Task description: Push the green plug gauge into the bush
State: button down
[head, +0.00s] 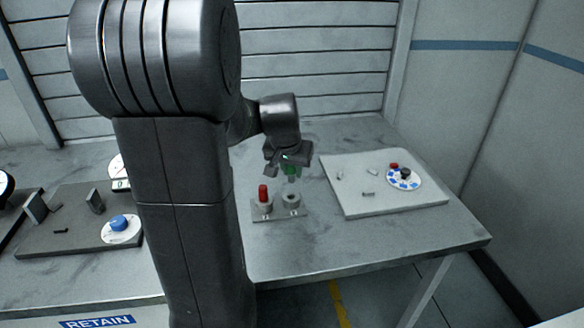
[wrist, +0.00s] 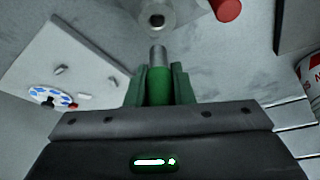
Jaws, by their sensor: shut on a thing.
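My gripper (head: 289,168) is shut on the green plug gauge. In the wrist view the green plug gauge (wrist: 158,88) sits between the two green fingers, with its grey metal end pointing away from my gripper. The bush (head: 291,199) is a grey ring on a small grey plate (head: 279,215), beside a red plug standing in a second seat. In the wrist view the bush (wrist: 155,17) shows its dark hole just beyond the plug's tip. The head view shows the gauge above the bush, apart from it.
The red plug (head: 263,193) stands close to the left of the bush. A pale board (head: 384,206) with small grey parts and a white dial (head: 404,179) lies at right. A dark board (head: 62,238) with a blue knob (head: 118,223) lies at left.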

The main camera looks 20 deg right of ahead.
aim_at(292, 181)
jog(key=shift+f+b, duration=1.35)
jog(key=shift+f, duration=0.65)
jog(key=shift+f+b, duration=0.95)
jog(key=shift+f, duration=0.05)
jog(key=c, duration=1.2)
grip_release()
jog(key=shift+o, duration=0.2)
jog(key=shift+r, duration=0.1)
jog(key=v, duration=1.3)
jog(key=shift+a+r+p, duration=0.2)
jog(key=shift+r+p, duration=0.1)
jog(key=shift+p, duration=0.1)
jog(key=shift+s+f, duration=0.1)
